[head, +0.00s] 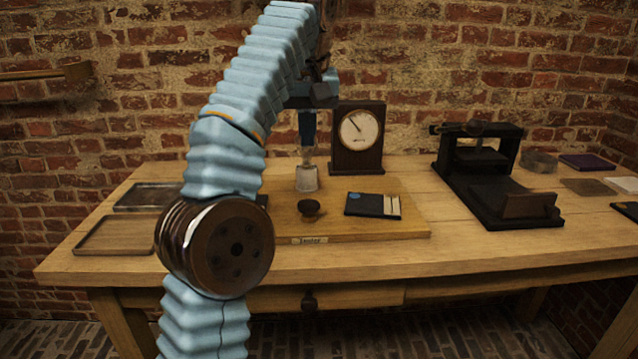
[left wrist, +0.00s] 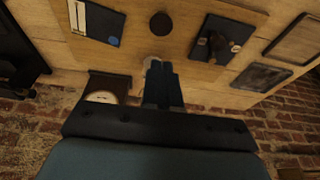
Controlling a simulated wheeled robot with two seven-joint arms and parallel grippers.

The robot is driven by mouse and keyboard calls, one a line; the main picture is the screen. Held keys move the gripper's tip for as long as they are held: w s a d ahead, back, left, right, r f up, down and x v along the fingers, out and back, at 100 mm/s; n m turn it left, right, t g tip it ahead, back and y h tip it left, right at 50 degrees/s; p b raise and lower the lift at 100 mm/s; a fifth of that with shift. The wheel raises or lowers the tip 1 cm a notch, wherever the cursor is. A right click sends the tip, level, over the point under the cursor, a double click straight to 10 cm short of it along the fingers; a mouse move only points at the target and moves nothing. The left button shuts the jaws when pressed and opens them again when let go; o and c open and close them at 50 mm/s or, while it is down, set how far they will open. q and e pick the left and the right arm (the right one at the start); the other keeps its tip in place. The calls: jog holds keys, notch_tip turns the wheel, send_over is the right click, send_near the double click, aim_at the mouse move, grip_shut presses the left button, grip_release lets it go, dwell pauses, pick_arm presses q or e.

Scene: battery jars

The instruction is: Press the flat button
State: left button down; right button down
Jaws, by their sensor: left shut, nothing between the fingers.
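A dark round button (head: 309,208) sits on the front of the wooden tester board (head: 365,226); it also shows in the left wrist view (left wrist: 161,23). I cannot tell how flat its top is. My left gripper (head: 307,146) is shut and empty, pointing down above a small pale jar-like piece (head: 306,180), behind the button. In the left wrist view the closed fingers (left wrist: 156,66) partly cover this pale piece, and the button lies beyond the fingertips, apart from them. A dark plate with a brown raised part (left wrist: 222,42) lies on the board, mostly hidden by my arm in the head view.
A dial gauge (head: 359,134) stands behind the board. A dark card with a blue dot (head: 372,204) lies right of the button. A black press-like device (head: 490,180) stands farther right.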

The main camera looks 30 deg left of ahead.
aim_at(308, 205)
dwell(0.3)
pick_arm(q)
jog(key=x, duration=0.4)
jog(key=b+x, duration=0.1)
jog(key=x, duration=0.3)
jog(key=s+b+x, duration=0.1)
jog(key=x, duration=0.3)
jog(key=shift+d+f, duration=0.2)
jog(key=shift+f, duration=0.9)
